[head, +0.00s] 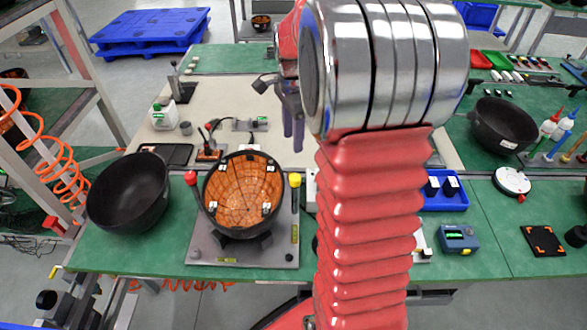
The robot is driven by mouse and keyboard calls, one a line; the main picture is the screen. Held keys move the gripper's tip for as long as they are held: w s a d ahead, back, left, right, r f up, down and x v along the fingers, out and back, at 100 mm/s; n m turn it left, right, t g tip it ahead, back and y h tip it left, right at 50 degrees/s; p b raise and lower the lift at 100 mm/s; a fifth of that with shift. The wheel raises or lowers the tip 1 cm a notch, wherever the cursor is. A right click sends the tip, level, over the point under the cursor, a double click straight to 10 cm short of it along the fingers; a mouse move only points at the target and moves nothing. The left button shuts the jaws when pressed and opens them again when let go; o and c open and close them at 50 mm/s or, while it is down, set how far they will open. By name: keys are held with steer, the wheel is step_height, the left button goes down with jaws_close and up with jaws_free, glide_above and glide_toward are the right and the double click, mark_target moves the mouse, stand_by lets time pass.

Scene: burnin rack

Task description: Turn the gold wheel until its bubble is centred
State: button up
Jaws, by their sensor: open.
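A yellow-gold knob (295,180) stands at the right rear corner of a grey levelling plate (197,246); I take it to be the gold wheel. A red knob (191,178) stands at the plate's left rear corner. A small yellow-green level vial (228,260) lies along the plate's front edge, and another vial (295,233) lies along its right edge. Their bubbles are too small to make out. My gripper (293,128) is open and empty, its grey fingers pointing down above and beyond the yellow knob, apart from it. My arm hides part of the bench to the right.
A black bowl with an orange gridded inside (240,190) sits on the plate between the knobs. Another black bowl (128,195) stands left of the plate. A small stand with a black lever (210,145) is behind it. A blue tray (445,203) lies right of my arm.

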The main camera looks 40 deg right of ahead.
step_height(320, 180, down, 14)
steer(key=shift+r, duration=0.1)
stand_by(0.8)
steer(key=shift+c, duration=0.4)
steer(key=c, duration=0.9)
steer(key=shift+d, duration=0.25)
jaws_close()
steer(key=shift+c, duration=0.4)
jaws_free()
steer(key=shift+a, duration=0.2)
steer(key=shift+a+n, duration=0.1)
steer(key=shift+n, duration=0.3)
jaws_close()
